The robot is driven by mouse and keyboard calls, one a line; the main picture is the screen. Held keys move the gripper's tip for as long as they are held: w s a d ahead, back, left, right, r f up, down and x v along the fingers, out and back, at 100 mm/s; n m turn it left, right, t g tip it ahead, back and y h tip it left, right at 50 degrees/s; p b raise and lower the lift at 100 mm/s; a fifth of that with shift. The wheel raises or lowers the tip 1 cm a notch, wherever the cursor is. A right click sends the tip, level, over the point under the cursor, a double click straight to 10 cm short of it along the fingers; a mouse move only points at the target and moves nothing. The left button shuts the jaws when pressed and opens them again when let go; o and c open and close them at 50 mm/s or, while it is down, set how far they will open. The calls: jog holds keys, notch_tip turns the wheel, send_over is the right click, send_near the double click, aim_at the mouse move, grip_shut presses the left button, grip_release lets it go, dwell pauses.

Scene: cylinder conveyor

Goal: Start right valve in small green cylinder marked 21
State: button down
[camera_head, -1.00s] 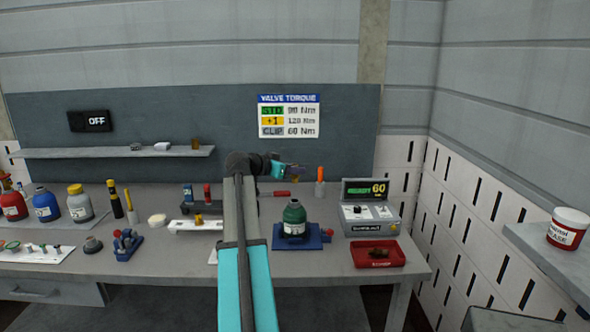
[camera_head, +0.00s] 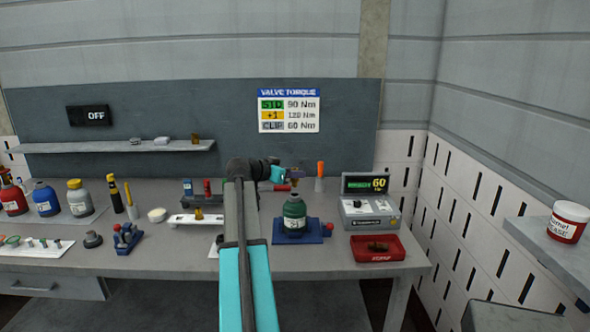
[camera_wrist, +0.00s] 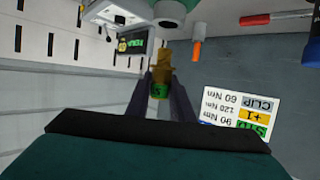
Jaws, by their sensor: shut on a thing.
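A small green cylinder (camera_head: 294,218) stands upright in a blue holder (camera_head: 318,233) on the bench; its label is too small to read. My gripper (camera_head: 291,174) is above the cylinder, shut on a brass valve (camera_head: 295,183). In the wrist view the valve (camera_wrist: 163,68) is between my two dark fingers, with a green band (camera_wrist: 159,91) at the fingertips. Its brass end points towards the cylinder's grey-green neck (camera_wrist: 169,10) at the top of that view. The valve and the neck are apart.
A torque box (camera_head: 371,213) showing 60 and a red tray (camera_head: 378,250) stand right of the holder. An orange-handled tool (camera_head: 320,175) stands behind. Red, blue and grey cylinders (camera_head: 80,204) stand at the left. A torque chart (camera_head: 289,112) hangs on the back panel.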

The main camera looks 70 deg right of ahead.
aim_at(293, 184)
jog(key=shift+f+b, duration=1)
jog(key=shift+f, duration=0.35)
jog(key=shift+b, duration=0.4)
jog(key=shift+a+f+b, duration=0.1)
jog(key=shift+f+b, duration=0.8)
jog(key=shift+f, duration=0.05)
dwell(0.5)
jog(key=c, duration=1.5)
grip_release()
jog(key=shift+r, duration=0.2)
jog(key=shift+s+r+p, duration=0.1)
jog(key=shift+r+p, duration=0.4)
jog(key=shift+r, duration=2.35)
